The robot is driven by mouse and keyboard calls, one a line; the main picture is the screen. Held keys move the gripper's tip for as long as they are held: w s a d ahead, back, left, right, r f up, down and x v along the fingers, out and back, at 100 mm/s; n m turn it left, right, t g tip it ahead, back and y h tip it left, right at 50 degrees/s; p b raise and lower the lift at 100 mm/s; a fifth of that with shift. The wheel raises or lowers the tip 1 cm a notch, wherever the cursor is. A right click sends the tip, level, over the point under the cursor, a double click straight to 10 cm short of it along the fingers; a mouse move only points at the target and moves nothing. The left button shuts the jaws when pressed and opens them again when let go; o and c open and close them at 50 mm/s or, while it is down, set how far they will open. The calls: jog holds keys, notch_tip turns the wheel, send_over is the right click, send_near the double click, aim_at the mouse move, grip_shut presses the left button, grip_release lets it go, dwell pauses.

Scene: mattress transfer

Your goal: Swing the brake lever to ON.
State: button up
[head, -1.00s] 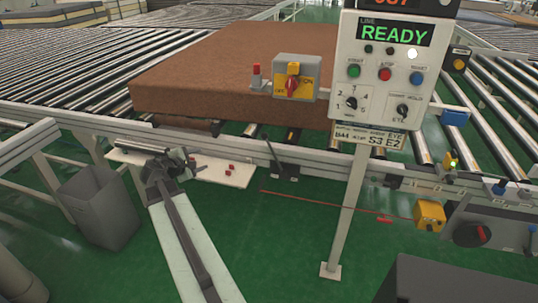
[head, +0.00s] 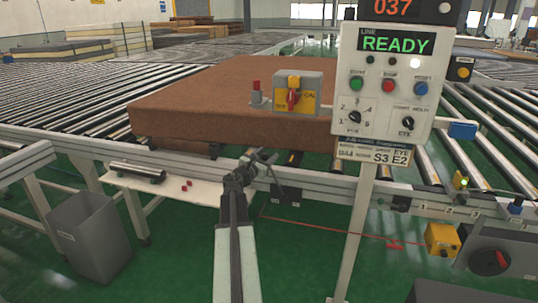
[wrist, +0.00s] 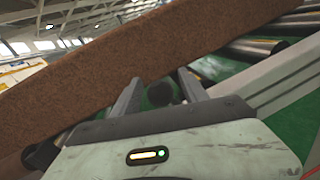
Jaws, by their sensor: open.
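The brake lever (head: 276,178) is a thin dark rod on the conveyor's front rail. It leans up and to the left from a dark base plate (head: 286,196) with small labels too small to read. My gripper (head: 260,157) is open, close to the lever's upper end, and partly hides it in the head view. In the wrist view my gripper (wrist: 160,80) has its two fingers apart, and a dark round end (wrist: 160,94), probably the lever's knob, shows between them. I cannot tell whether the fingers touch it.
A brown mattress (head: 200,95) lies on the rollers behind the rail. A control panel reading READY (head: 392,85) stands on a post to the right. A switch box (head: 308,93) is above the rail. A white shelf (head: 190,186) and grey bin (head: 88,237) are at the left.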

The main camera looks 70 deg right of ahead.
jog(key=shift+s+d, duration=0.1)
jog(key=shift+d, duration=0.6)
jog(key=shift+c, duration=0.3)
grip_shut()
jog(key=shift+a, duration=0.1)
dwell(0.5)
